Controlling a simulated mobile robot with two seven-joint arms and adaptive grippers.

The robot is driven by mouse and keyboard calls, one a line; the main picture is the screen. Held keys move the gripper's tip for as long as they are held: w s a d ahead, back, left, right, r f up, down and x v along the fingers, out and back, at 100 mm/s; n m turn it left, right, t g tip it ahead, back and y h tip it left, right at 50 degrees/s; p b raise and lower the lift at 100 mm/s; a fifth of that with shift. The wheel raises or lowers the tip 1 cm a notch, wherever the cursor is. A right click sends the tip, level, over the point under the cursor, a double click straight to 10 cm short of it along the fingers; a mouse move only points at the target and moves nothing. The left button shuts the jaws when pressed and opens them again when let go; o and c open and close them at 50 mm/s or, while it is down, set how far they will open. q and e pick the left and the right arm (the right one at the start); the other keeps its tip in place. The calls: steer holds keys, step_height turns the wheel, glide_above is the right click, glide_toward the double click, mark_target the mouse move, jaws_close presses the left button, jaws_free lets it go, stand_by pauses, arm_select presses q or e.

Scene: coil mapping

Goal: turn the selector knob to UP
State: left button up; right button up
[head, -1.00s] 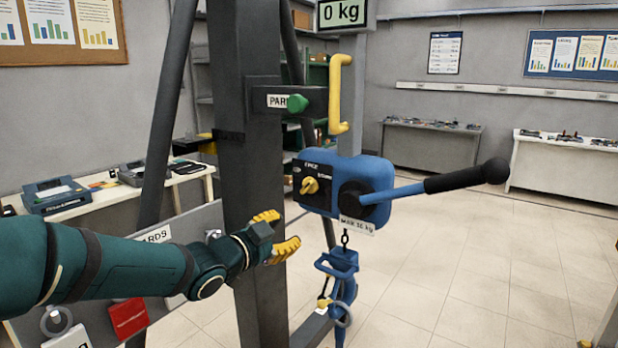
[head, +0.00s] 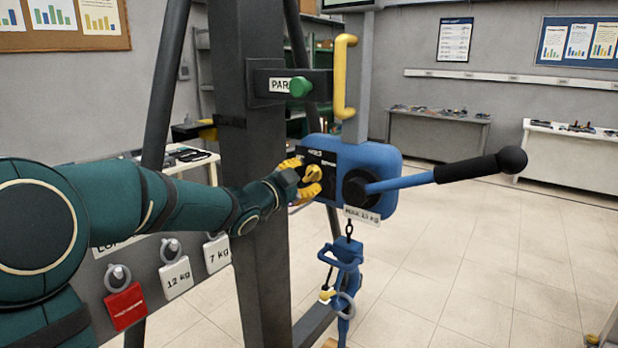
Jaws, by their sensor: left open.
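The yellow selector knob (head: 313,173) sits on the black face of the blue hoist box (head: 378,168) in the head view. Small lettering above and beside the knob is too blurred to read surely. My left gripper (head: 305,181) is at the knob, with one yellow finger above-left of it and one below. Its fingers are spread around the knob, and I cannot tell whether they touch it. The knob's left side is partly hidden by the gripper. My right gripper is out of view.
A long lever (head: 450,173) juts right from the box. A blue hook (head: 344,280) hangs on a chain below. Tagged weights (head: 176,278) hang at the lower left.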

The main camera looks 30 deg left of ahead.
arm_select(q)
steer(key=shift+w, duration=1.15)
steer(key=shift+c, duration=0.4)
jaws_close()
steer(key=shift+r+n, duration=0.1)
steer(key=shift+n, duration=0.2)
steer(key=n+p, duration=0.2)
steer(key=n, duration=0.2)
steer(key=n+p, duration=0.2)
steer(key=n, duration=0.4)
steer(key=shift+r, duration=0.1)
steer(key=n+p, duration=0.3)
steer(key=n, duration=0.2)
steer(key=shift+n, duration=0.3)
